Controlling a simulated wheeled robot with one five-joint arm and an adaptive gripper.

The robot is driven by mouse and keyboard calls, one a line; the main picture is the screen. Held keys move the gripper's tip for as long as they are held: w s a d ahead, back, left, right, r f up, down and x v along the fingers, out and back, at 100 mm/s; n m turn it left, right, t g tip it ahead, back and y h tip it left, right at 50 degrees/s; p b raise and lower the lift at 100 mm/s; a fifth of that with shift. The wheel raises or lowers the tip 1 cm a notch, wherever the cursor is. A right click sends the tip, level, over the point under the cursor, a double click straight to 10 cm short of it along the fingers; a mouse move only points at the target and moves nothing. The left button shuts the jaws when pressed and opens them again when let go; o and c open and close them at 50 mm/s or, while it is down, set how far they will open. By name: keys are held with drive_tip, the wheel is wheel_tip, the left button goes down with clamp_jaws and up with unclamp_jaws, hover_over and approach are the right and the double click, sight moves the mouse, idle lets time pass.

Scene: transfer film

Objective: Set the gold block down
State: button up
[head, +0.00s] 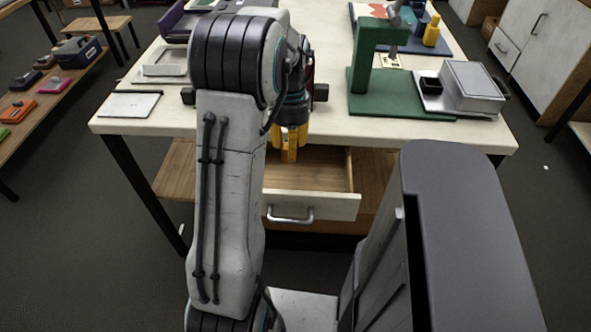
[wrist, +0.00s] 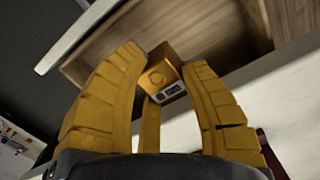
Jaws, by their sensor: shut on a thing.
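My gripper (head: 290,148) has yellow fingers and hangs at the table's front edge, over the open drawer (head: 312,204). In the wrist view my gripper (wrist: 163,85) is shut on the gold block (wrist: 158,73), which sits between the fingertips. The block has a round mark and a small grey panel on its face. The drawer's wooden inside (wrist: 205,40) shows behind the block. The block looks held above the drawer floor; the exact gap cannot be told. In the head view fingers and block are hard to tell apart.
The pale worktable (head: 335,125) carries a green stand (head: 362,85) and a grey box device (head: 472,85) at right. A flat grey plate (head: 130,105) lies at left. The visible drawer floor (head: 325,178) is bare. A side bench (head: 50,100) with coloured items stands at far left.

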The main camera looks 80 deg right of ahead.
drive_tip(key=shift+s+f, duration=0.15)
drive_tip(key=shift+s, duration=0.3)
wheel_tip(320, 180, down, 4)
drive_tip(key=shift+s+a+f+p, duration=0.1)
drive_tip(key=shift+s+f+p, duration=0.1)
drive_tip(key=shift+p, duration=0.4)
drive_tip(key=shift+f, duration=2.55)
drive_tip(key=shift+f, duration=0.15)
drive_tip(key=o, duration=1.2)
